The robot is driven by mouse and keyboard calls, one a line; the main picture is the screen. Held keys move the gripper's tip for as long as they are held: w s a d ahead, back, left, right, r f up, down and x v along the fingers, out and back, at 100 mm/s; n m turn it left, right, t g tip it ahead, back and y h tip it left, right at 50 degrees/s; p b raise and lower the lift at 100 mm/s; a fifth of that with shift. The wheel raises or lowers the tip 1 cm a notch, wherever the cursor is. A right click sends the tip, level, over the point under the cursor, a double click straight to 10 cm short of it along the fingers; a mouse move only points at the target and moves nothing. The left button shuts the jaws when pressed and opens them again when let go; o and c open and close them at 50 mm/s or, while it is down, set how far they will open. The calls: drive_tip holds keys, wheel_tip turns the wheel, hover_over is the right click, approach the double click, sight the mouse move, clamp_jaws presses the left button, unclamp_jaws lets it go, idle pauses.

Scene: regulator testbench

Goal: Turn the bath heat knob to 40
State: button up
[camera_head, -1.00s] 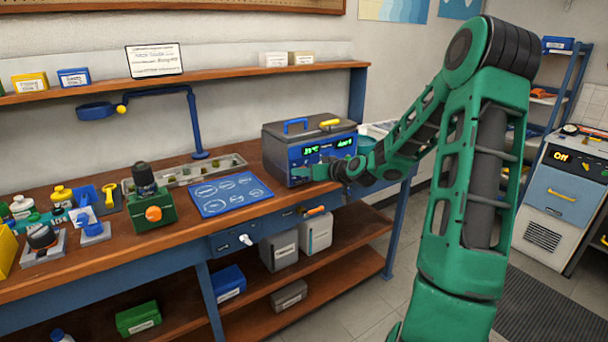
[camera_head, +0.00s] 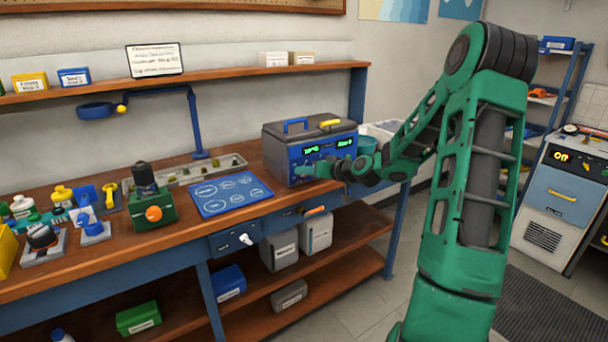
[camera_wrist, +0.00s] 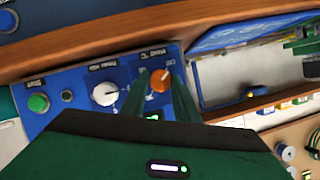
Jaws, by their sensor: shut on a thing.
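The bath (camera_head: 285,139) is a blue and grey box with a yellow lid handle at the back of the workbench. Its front shows two green readouts, too small to read surely. In the wrist view, its blue front panel (camera_wrist: 72,77) carries an orange knob (camera_wrist: 160,80), a white knob (camera_wrist: 104,94) and a green button (camera_wrist: 38,103). My gripper (camera_wrist: 162,88) has one green finger on each side of the orange knob and is shut on it. In the head view my gripper (camera_head: 308,172) is at the bath's lower front, and the knob is hidden.
A blue marked mat (camera_head: 230,194) lies left of the bath, with a metal tray (camera_head: 190,174) behind it. A green device with an orange knob (camera_head: 153,213) stands further left. A teal container (camera_head: 367,146) is close to the bath's right side.

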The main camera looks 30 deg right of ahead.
drive_tip(key=m+y, duration=0.2)
drive_tip(key=m, duration=0.1)
drive_tip(key=shift+d+f, duration=0.15)
drive_tip(key=shift+d, duration=0.05)
drive_tip(key=m, duration=0.1)
drive_tip(key=m+t+y, duration=0.1)
drive_tip(key=m, duration=0.1)
drive_tip(key=shift+d+f+y, duration=0.15)
drive_tip(key=shift+y, duration=0.15)
drive_tip(key=m+t+y, duration=0.1)
drive_tip(key=m, duration=0.2)
drive_tip(key=shift+f, duration=0.2)
drive_tip(key=shift+d+f+m+t+y, duration=0.15)
drive_tip(key=shift+m+t, duration=0.2)
drive_tip(key=shift+m, duration=0.55)
drive_tip(key=shift+a+f+m+t+y, duration=0.15)
drive_tip(key=shift+m+t, duration=0.2)
drive_tip(key=shift+m, duration=0.55)
drive_tip(key=shift+d, duration=0.15)
drive_tip(key=o, duration=1)
drive_tip(key=shift+o, duration=0.3)
drive_tip(key=shift+r, duration=0.15)
